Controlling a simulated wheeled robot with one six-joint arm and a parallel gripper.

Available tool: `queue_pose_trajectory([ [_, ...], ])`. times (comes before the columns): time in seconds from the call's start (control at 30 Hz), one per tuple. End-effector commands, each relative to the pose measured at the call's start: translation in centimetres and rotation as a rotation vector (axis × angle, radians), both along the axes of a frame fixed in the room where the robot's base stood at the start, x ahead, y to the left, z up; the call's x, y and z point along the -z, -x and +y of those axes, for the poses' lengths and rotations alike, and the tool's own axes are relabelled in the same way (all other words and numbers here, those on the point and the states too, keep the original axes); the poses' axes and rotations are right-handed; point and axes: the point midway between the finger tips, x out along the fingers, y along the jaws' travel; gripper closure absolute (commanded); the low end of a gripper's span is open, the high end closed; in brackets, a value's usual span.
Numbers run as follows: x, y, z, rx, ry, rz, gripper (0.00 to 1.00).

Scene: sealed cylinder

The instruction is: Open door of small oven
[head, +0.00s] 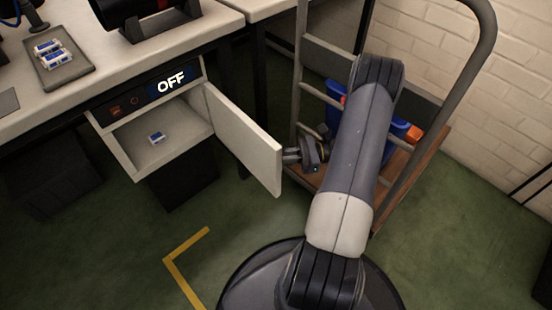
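The small oven (118,137) is a white box set under the left worktop, with a dark panel above it that reads OFF. Its white door (243,136) stands swung well open, hinged on the right side of the opening. A small blue and white item (156,138) lies inside the oven. My gripper (290,155) is to the right of the door, near or against its outer face by the free edge. The fingertips are small and partly hidden by the door, so I cannot tell whether they are open or touching it.
A trolley (477,52) with a blue container (398,128) stands behind and right of my arm. A tray (60,66) with several small blue and white items sits on the worktop. Green floor is clear in front, with a yellow marking (178,266).

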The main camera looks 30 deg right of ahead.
Motion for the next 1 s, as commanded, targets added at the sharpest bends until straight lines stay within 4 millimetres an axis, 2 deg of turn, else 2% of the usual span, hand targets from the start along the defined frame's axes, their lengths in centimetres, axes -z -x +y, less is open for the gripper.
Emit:
queue_pose_trajectory([
  [0.57,0.0,-0.12,-0.6,-0.018,0.001,0.0,1.0],
  [0.6,0.0,-0.12,-0.6,-0.018,0.001,0.0,0.85],
  [0.77,-0.01,-0.12,-0.6,-0.018,0.001,-0.001,0.72],
  [1.0,-0.01,-0.11,-0.59,-0.018,0.001,-0.001,0.72],
])
